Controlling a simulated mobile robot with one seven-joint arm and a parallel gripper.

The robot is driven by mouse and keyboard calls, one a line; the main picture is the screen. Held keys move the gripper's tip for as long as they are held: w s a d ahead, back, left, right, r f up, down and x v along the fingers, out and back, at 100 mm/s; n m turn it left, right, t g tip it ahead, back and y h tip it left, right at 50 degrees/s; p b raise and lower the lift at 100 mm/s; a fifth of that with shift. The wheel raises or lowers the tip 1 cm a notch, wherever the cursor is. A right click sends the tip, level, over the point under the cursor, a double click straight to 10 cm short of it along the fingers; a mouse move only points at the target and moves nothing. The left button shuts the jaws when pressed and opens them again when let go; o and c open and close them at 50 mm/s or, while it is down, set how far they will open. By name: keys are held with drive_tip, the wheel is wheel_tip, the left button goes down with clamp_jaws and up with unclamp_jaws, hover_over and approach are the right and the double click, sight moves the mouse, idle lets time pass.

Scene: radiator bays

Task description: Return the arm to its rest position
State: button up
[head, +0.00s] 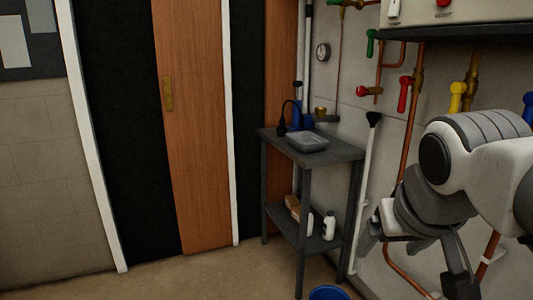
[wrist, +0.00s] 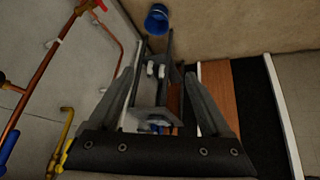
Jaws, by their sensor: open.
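My arm (head: 470,165) is at the right of the head view, bent, with its white and grey links in front of the pipe wall. My gripper (wrist: 159,73) points away in the wrist view, with its two grey fingers spread apart and nothing between them. In the head view the gripper (head: 412,258) hangs low at the right, partly cut off by the frame edge. It appears clear of the wall and the shelf stand, though the exact gap cannot be told.
A dark two-level stand (head: 345,153) holds a grey tray (head: 307,141) and bottles. A blue bucket (head: 328,293) is on the floor. Copper pipes with red (head: 404,94) and yellow (head: 457,97) valve handles line the right wall. Floor before the wooden door (head: 190,120) is clear.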

drive_tip(key=s+a+f+y, duration=0.1)
drive_tip(key=s+a+f, duration=0.4)
drive_tip(key=f, duration=0.4)
wheel_tip(320, 180, up, 23)
drive_tip(key=s+d+p, duration=0.1)
drive_tip(key=p, duration=2.2)
drive_tip(key=shift+r+n+g, duration=0.2)
drive_tip(key=shift+n+g, duration=0.1)
drive_tip(key=shift+g, duration=0.1)
